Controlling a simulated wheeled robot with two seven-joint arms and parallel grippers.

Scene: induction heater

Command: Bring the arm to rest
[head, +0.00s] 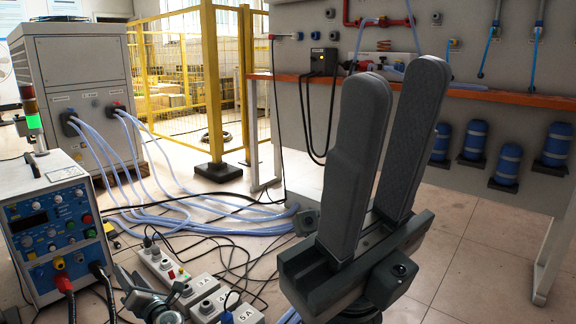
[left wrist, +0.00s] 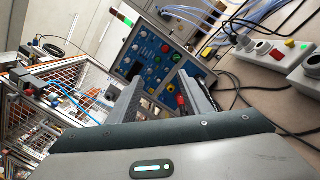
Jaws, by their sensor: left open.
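My right gripper (head: 392,92) stands large in the middle of the head view. Its two thick grey fingers point up, with a gap between them and nothing held. My left gripper (head: 128,277) shows only in part at the bottom left of the head view, low beside the power strip. In the left wrist view its two fingers (left wrist: 160,92) stand apart and empty, pointing toward the blue control panel. Most of my left arm is out of view.
The control box (head: 54,225) stands at the left. The power strip (head: 165,268) and switch boxes (head: 208,305) lie close to my left gripper. Pale blue hoses (head: 190,215) and black cables cross the floor. A yellow fence (head: 211,85) and grey wall panel (head: 530,85) stand behind.

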